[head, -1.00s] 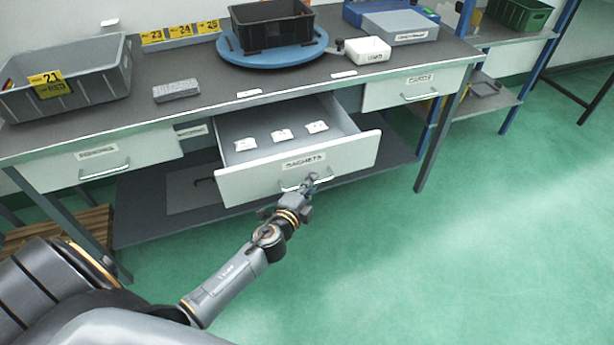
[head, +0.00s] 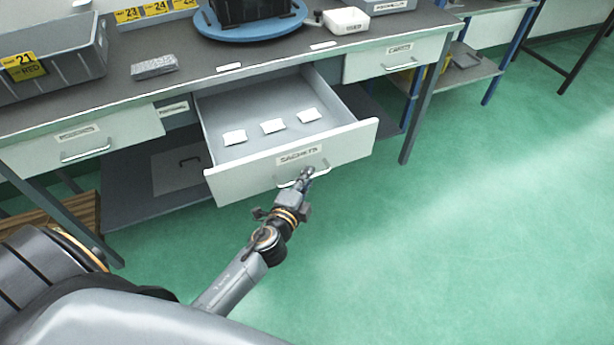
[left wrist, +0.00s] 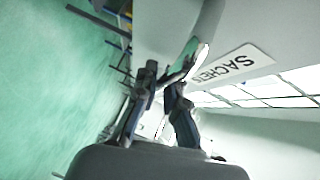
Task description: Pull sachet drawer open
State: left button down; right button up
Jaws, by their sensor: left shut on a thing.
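The sachet drawer (head: 240,176) stands well out from under the workbench, its front labelled SACHETS. Several white sachets, such as the middle one (head: 273,126), lie flat inside it. My left gripper (head: 305,174) is shut on the drawer's bar handle (head: 288,184), at the lower middle of the front. My right gripper is not in view.
The bench top (head: 190,88) carries a grey bin (head: 62,72), a grey block (head: 154,66), a blue turntable (head: 250,32) and a white tray (head: 346,20). Closed drawers flank the open one. Green floor (head: 460,240) is clear in front and to the right.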

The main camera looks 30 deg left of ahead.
pick_arm(q)
jog(key=c, duration=1.4)
grip_release()
jog(key=s+r, duration=0.1)
jog(key=s, duration=1.1)
jog(key=shift+d+r, duration=0.35)
jog(key=shift+f, duration=0.1)
jog(key=s+d+f+n+g+h+p, duration=0.1)
jog(key=s+d+f+n+g, duration=0.2)
jog(key=f, duration=1)
jog(key=s+f+n+g+p, duration=0.2)
jog(key=s+f+n+g, duration=0.3)
jog(key=f, duration=0.8)
jog(key=s+a+f+n+g, duration=0.1)
jog(key=s+f+g, duration=0.1)
jog(key=s+f, duration=0.3)
jog(key=s+a+f+n+g+p, duration=0.1)
jog(key=s+f, duration=0.4)
jog(key=s, duration=0.7)
jog(key=s+a+f+n+g, duration=0.2)
jog(key=s+f+n+g, duration=0.1)
jog(key=s, duration=0.5)
notch_tip(320, 180, down, 3)
jog(key=shift+s+r+g, duration=0.1)
jog(key=shift+s+g, duration=0.1)
jog(key=shift+g, duration=0.5)
